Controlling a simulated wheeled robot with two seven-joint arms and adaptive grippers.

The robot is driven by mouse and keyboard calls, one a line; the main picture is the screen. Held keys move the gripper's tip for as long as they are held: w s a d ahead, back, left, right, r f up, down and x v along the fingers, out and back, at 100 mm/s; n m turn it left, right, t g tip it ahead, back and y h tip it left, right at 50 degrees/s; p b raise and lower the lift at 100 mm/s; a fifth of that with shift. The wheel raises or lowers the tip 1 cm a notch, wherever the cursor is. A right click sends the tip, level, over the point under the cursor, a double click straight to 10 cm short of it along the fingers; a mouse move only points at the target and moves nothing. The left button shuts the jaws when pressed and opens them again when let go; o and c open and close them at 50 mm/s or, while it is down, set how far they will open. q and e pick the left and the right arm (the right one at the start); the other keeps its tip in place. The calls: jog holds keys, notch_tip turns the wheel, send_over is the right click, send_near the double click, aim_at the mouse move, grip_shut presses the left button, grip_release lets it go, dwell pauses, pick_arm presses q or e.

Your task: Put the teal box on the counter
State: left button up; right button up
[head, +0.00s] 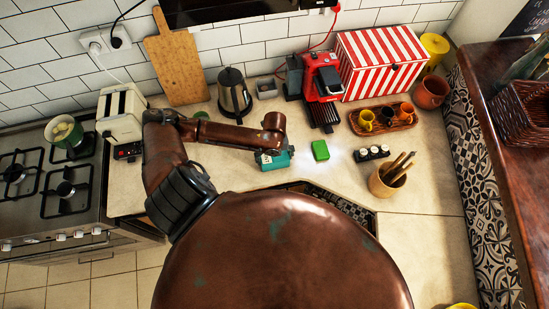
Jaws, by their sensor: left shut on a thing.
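The teal box (276,161) is at the front part of the counter (225,170), near its edge. It has a pale patch on its near left side. My left arm comes in from the left, and my left gripper (273,146) is over the box and shut on it. The arm's end hides part of the box's top. I cannot tell whether the box touches the counter or is held just above it. My right gripper is not in view.
A small green block (320,150) lies just right of the teal box. A kettle (235,92), a red coffee machine (322,80) and a tray of cups (383,120) stand behind. A utensil pot (385,184) is at the right; a toaster (122,112) and stove (60,190) are left.

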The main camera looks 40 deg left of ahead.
pick_arm(q)
jog(key=o, duration=1)
jog(key=shift+o, duration=0.2)
notch_tip(320, 180, up, 12)
jog(key=shift+r+b, duration=0.1)
jog(key=shift+b, duration=0.3)
